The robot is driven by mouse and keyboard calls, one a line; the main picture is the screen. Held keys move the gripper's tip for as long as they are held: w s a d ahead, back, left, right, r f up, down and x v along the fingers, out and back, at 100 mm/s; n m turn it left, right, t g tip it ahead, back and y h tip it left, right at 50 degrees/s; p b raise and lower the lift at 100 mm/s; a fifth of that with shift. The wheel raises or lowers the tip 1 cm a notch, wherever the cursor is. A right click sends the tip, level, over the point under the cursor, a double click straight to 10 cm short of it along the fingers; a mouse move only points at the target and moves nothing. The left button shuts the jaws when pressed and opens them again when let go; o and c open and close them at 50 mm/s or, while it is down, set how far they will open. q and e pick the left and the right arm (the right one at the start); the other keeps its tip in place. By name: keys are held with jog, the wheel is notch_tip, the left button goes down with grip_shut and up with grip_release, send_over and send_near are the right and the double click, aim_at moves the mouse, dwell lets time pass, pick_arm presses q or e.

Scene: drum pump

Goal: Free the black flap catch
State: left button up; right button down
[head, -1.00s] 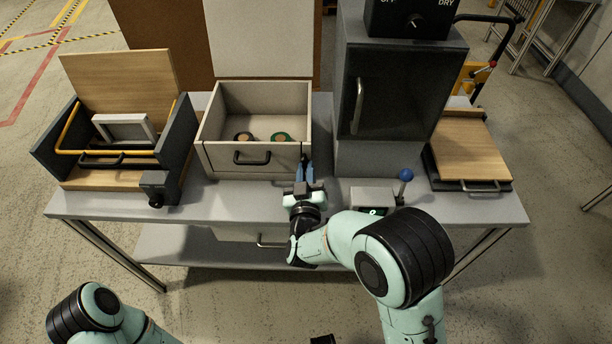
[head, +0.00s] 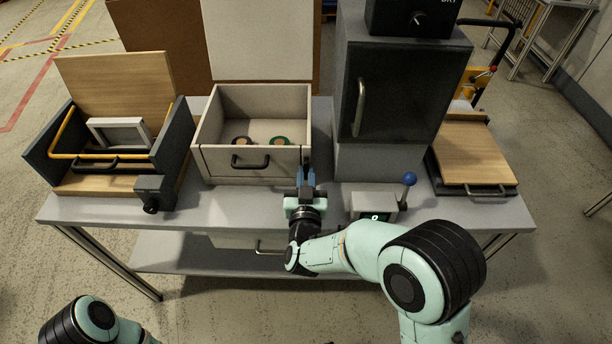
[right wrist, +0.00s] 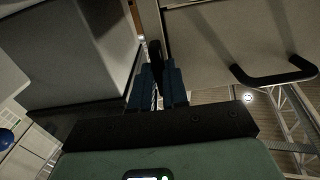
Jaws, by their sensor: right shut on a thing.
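The pale box (head: 212,125) stands mid-table with its front flap (head: 215,165) upright and a black bar handle (head: 250,162) on it. My right gripper (head: 305,177) is at the flap's right front corner, its blue fingers pointing away from me. In the right wrist view the blue fingers (right wrist: 158,85) are shut on the narrow black catch (right wrist: 154,52), beside the edge of the pale box. The catch is mostly hidden by the fingers in the head view. My left gripper is out of view; only part of the left arm shows at lower left.
A dark cabinet (head: 395,100) and a small unit with a blue-knobbed lever (head: 409,180) stand to the right. A wooden-backed fixture (head: 115,95) is at left, a board (head: 468,150) at far right.

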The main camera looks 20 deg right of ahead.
jog(key=c, duration=1.1)
grip_release()
jog(key=shift+c, duration=0.2)
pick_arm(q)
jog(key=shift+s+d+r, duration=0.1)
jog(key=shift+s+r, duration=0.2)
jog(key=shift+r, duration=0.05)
pick_arm(e)
jog(key=v, duration=1.3)
jog(key=shift+s, duration=0.2)
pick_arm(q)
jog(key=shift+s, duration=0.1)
pick_arm(e)
jog(key=shift+a, duration=0.1)
